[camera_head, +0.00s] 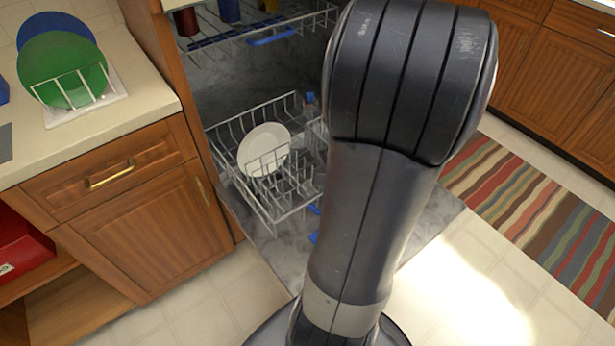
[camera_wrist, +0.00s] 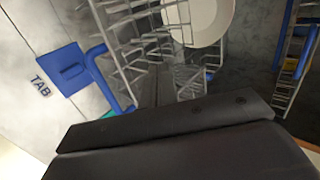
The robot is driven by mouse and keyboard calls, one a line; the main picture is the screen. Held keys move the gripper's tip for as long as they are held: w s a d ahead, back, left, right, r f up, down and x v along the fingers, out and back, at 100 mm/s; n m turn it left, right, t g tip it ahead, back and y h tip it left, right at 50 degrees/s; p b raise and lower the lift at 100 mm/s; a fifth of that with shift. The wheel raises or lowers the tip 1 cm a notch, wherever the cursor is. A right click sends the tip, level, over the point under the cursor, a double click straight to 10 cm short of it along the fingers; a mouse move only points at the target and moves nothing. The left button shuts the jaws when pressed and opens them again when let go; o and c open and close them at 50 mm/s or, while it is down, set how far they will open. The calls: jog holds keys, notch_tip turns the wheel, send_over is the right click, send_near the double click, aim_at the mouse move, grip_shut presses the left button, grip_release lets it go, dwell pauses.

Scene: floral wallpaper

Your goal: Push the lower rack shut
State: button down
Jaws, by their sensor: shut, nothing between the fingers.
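The lower rack (camera_head: 283,184) is a grey wire basket pulled partly out over the lowered dishwasher door (camera_head: 255,228). A white plate (camera_head: 264,149) stands tilted in it. My arm hides the rack's right side in the head view. In the wrist view the rack (camera_wrist: 125,45) shows close up, with the plate (camera_wrist: 200,18) at the top and blue parts at its side. My gripper (camera_wrist: 175,118) is the dark shape along the bottom of the wrist view, shut and empty, close to the rack. I cannot tell whether it touches. In the head view it is hidden behind my arm.
The upper rack (camera_head: 262,33) holds cups above. A wooden cabinet (camera_head: 135,215) and counter with a green plate (camera_head: 62,68) stand at the left. A striped rug (camera_head: 540,215) lies on the floor at the right. A blue tab (camera_wrist: 66,68) shows in the wrist view.

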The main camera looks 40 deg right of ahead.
aim_at(304, 173)
jog(key=shift+m, duration=0.3)
jog(key=b+x, duration=0.1)
jog(key=x, duration=0.2)
jog(key=d+x, duration=0.1)
jog(key=x, duration=0.3)
jog(key=s+f+b+x, duration=0.1)
jog(key=x, duration=0.2)
jog(key=shift+w+d+f+b, duration=0.15)
jog(key=shift+d+f+b, duration=0.05)
jog(key=shift+b, duration=0.15)
